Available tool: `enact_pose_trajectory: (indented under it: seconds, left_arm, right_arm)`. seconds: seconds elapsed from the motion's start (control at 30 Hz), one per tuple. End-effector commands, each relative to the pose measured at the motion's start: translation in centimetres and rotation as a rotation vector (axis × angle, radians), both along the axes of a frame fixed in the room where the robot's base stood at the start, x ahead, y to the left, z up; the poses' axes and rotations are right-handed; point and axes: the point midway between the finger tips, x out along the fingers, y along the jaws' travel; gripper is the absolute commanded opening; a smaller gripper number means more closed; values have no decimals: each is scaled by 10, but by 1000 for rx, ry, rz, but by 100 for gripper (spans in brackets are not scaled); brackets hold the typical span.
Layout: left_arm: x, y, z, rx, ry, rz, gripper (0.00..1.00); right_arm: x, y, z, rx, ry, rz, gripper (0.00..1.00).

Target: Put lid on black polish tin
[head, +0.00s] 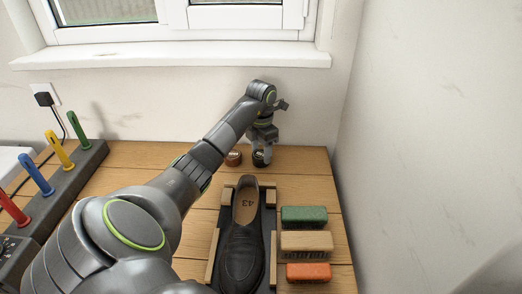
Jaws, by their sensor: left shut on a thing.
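My left gripper (262,154) reaches down at the back of the wooden table. It is shut at the black polish tin (259,159), on what looks like its dark lid. The fingers cover much of the tin and lid, so I cannot tell whether the lid sits on the tin or is held just above it. A brown-red polish tin (233,158) stands close to the left of it. My right gripper is not in view.
A black shoe (241,250) lies in a wood-edged tray in front. A rack with coloured pegs (75,173) stands left. Wall and window sill are behind.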

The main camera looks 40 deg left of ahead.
Motion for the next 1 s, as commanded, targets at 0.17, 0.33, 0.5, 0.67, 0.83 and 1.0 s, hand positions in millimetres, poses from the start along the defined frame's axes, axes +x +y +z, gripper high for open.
enact_pose_trajectory:
  seconds: [0.17, 0.33, 0.5, 0.67, 0.83, 1.0]
  left_arm:
    - [0, 0, 0, 0, 0, 0, 30]
    - [0, 0, 0, 0, 0, 0, 72]
    - [0, 0, 0, 0, 0, 0, 76]
    - [0, 0, 0, 0, 0, 0, 90]
    - [0, 0, 0, 0, 0, 0, 98]
    - [0, 0, 0, 0, 0, 0, 98]
  right_arm:
    - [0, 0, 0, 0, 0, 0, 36]
    - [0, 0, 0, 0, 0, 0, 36]
    - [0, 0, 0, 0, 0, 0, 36]
    - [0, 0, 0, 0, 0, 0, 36]
    - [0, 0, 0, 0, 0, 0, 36]
    - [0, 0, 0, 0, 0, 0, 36]
